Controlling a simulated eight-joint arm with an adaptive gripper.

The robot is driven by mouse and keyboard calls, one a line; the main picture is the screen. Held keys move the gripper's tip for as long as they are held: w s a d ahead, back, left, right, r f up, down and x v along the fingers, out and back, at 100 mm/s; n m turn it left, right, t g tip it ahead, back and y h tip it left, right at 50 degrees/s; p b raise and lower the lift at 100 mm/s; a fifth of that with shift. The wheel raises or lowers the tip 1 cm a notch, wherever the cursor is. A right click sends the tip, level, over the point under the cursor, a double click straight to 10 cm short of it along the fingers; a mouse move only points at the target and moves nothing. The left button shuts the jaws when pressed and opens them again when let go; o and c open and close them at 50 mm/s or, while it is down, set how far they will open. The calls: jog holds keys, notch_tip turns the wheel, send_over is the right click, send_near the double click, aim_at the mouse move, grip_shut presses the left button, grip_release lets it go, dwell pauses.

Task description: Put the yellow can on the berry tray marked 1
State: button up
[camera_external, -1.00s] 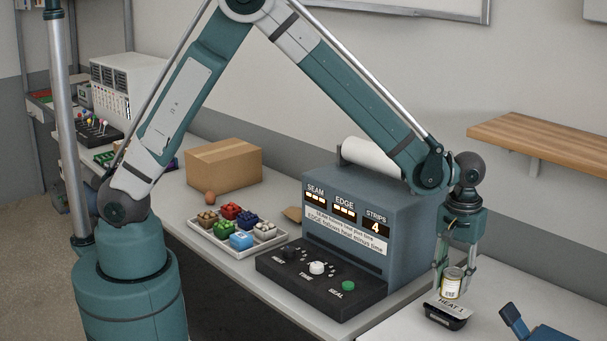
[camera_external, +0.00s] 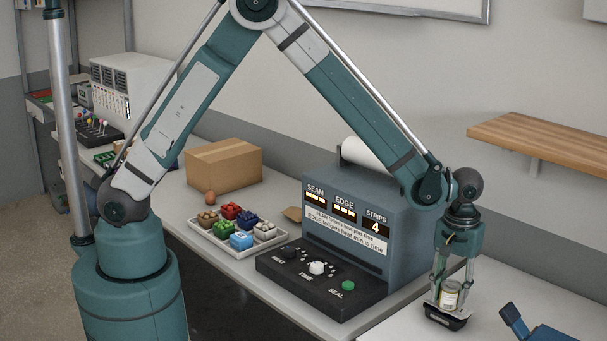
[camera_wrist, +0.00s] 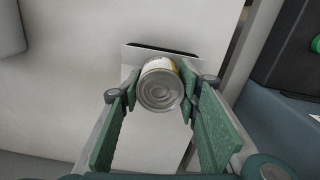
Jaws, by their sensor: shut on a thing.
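My gripper (camera_external: 448,300) is shut on the yellow can (camera_external: 449,297), at the right of the external view. The can is upright, with a whitish and yellow label. In the wrist view its silver end (camera_wrist: 160,92) shows between my green fingers. A small black-based object (camera_external: 446,318) with a pale top is directly below or behind the can; I cannot tell whether they touch. In the wrist view, its pale plate and black edge (camera_wrist: 160,49) lie beyond the can. No berry tray marked 1 can be made out; the object's label is now hidden.
A blue-grey sealing machine (camera_external: 345,215) with a black control panel (camera_external: 320,285) stands left of my gripper. A white tray (camera_external: 250,255) of coloured punnets lies farther left. A blue object (camera_external: 545,330) lies to the right. Pale table surface is clear between.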

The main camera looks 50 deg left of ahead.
aim_at(451, 285)
jog(key=o, duration=1)
jog(key=shift+c, duration=0.2)
jog(key=shift+r, duration=0.1)
jog(key=shift+r, duration=6)
